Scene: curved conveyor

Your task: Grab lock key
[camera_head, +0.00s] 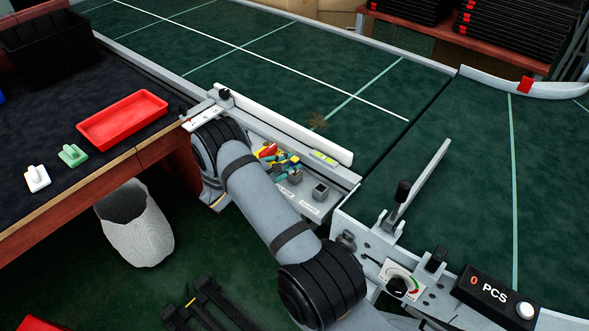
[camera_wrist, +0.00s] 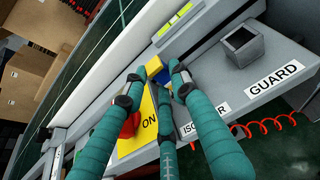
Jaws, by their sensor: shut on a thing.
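The lock key (camera_wrist: 167,77), a small piece with blue and yellow parts, is mostly hidden between my teal fingers in the wrist view. My gripper (camera_wrist: 165,70) is shut on it, above the grey ledge near the label that starts with "ISO". The fingers hide the key's lower part, so I cannot tell whether it still sits in a socket. My gripper also shows small in the head view (camera_head: 289,162). A yellow plate (camera_wrist: 147,118) marked "ON", with a red part beside it, is left of the fingertips.
An empty square grey socket (camera_wrist: 243,46) stands by the "GUARD" label on the same ledge. A white guide rail (camera_head: 290,126) and a spirit level (camera_head: 323,158) border the green conveyor (camera_head: 240,50). A red tray (camera_head: 122,119) lies on the left bench.

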